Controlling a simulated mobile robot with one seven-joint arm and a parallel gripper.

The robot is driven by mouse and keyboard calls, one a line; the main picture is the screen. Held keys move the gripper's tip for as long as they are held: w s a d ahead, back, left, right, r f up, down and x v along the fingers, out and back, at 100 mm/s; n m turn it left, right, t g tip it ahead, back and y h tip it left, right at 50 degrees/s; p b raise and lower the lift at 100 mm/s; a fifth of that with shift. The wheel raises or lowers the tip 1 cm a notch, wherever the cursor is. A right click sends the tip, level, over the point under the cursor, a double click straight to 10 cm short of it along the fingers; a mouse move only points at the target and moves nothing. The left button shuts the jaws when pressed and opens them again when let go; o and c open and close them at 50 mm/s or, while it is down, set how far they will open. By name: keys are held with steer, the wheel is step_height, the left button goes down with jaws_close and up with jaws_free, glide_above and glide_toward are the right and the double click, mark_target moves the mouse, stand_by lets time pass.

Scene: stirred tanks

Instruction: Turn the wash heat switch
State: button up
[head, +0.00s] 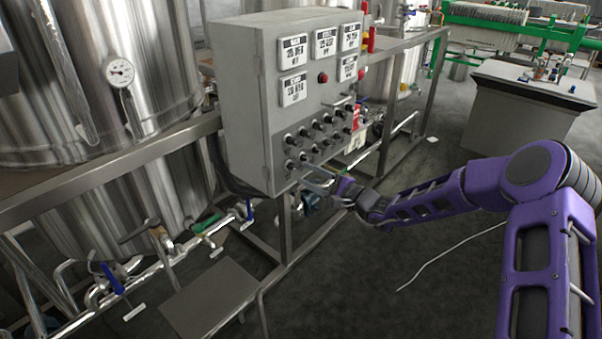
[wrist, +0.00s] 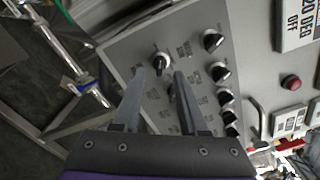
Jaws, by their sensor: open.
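The grey control box (head: 252,90) carries rows of black rotary switches on its lower front. Their labels are too small to read, so I cannot tell by name which is the wash heat switch. My gripper (head: 318,179) is at the lower switches, reaching in from the right. In the wrist view my gripper (wrist: 158,75) is open, its two fingers pointing at one switch (wrist: 162,61) near the panel's corner. That switch shows between and just beyond the fingertips. I cannot tell whether the fingers touch it.
Other switches (wrist: 213,41) stand in a row to the right in the wrist view. A red button (wrist: 291,82) and white displays (head: 293,52) are higher on the box. Steel tanks (head: 90,80), pipes and a frame stand left. Open floor (head: 400,285) lies below my arm.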

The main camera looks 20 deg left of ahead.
mark_target(293, 167)
steer(key=shift+x, duration=1.45)
steer(key=shift+c, duration=0.3)
jaws_close()
